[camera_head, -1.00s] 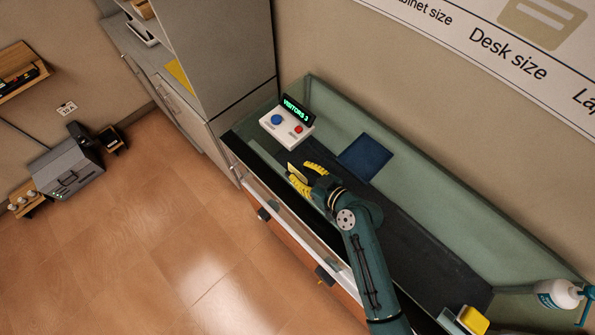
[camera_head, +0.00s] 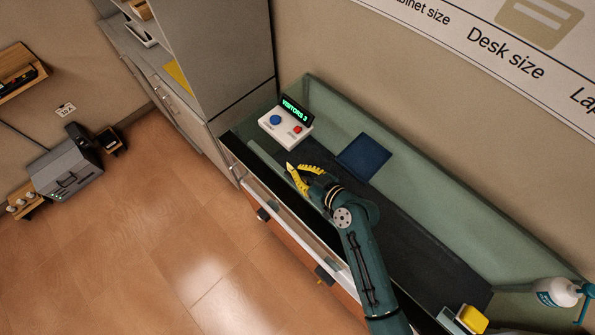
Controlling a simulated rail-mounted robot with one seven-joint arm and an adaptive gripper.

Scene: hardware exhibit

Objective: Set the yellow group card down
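My gripper (camera_head: 297,174) has yellow fingers and hangs low over the dark surface of the green-walled counter, just below the button box in the picture. A small pale yellow piece (camera_head: 290,168), which looks like the yellow group card, shows at the fingertips, tilted and seen nearly edge-on. The fingers appear to hold it, but the contact is small and partly hidden. I cannot tell whether the card touches the surface.
A white box (camera_head: 286,128) with blue and red buttons and a lit "VISITORS 3" display stands at the counter's left end. A dark blue square (camera_head: 364,157) lies right of my gripper. A yellow sheet (camera_head: 178,75) lies on the cabinet.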

